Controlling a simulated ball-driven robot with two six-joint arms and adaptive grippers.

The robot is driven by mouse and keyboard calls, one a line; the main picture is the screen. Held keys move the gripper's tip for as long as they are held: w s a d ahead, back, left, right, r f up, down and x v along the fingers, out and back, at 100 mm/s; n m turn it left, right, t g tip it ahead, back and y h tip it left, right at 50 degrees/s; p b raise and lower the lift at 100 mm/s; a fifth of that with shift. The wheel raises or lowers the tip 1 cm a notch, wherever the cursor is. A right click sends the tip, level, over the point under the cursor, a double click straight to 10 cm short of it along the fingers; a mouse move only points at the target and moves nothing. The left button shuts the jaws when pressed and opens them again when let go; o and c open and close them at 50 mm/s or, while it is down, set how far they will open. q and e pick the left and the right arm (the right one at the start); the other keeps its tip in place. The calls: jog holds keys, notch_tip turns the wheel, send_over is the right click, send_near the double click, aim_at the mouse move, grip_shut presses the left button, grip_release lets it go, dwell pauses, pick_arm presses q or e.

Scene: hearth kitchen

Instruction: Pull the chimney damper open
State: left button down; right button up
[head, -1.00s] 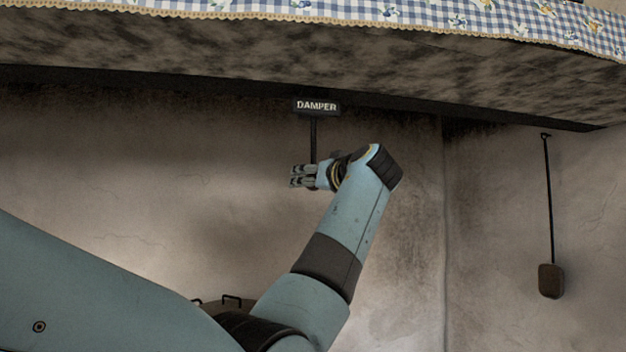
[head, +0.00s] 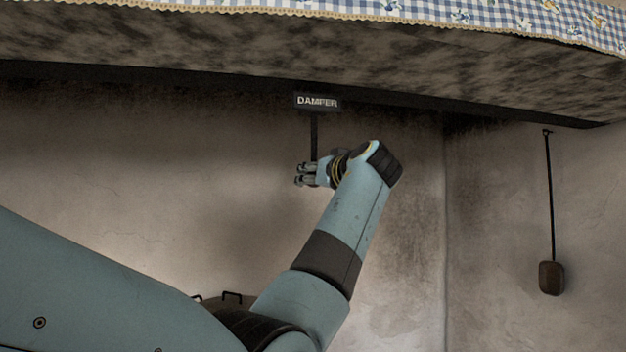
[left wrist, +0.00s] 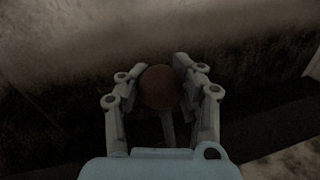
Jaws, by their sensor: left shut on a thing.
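The damper pull hangs below the hood as a dark rod (head: 314,136) under a black sign (head: 317,102) reading DAMPER. In the left wrist view a round reddish-brown knob (left wrist: 159,88) sits between the fingers, with the rod running off behind it. My left gripper (head: 302,174) is at the rod's lower end in the head view, and the knob is hidden there. In the left wrist view my left gripper (left wrist: 158,80) is shut on the knob, one finger on each side. My right gripper is not in view.
The hood's mottled underside (head: 300,55), edged with a blue checked cloth (head: 400,14), overhangs the top. A second dark rod with a brown block (head: 551,278) hangs at the right. A dark lidded pot or similar with handles (head: 233,303) is partly hidden behind my arm.

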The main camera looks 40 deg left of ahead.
pick_arm(q)
jog(key=shift+f, duration=0.1)
notch_tip(320, 180, down, 8)
jog(key=b, duration=0.6)
jog(key=shift+d, duration=0.15)
jog(key=c, duration=1.2)
grip_release()
jog(key=shift+c, duration=0.2)
jog(key=o, duration=0.4)
jog(key=shift+s+d+r, duration=0.1)
jog(key=shift+d+r, duration=0.2)
jog(key=shift+o, duration=0.2)
jog(key=shift+a, duration=0.15)
jog(key=shift+a, duration=0.1)
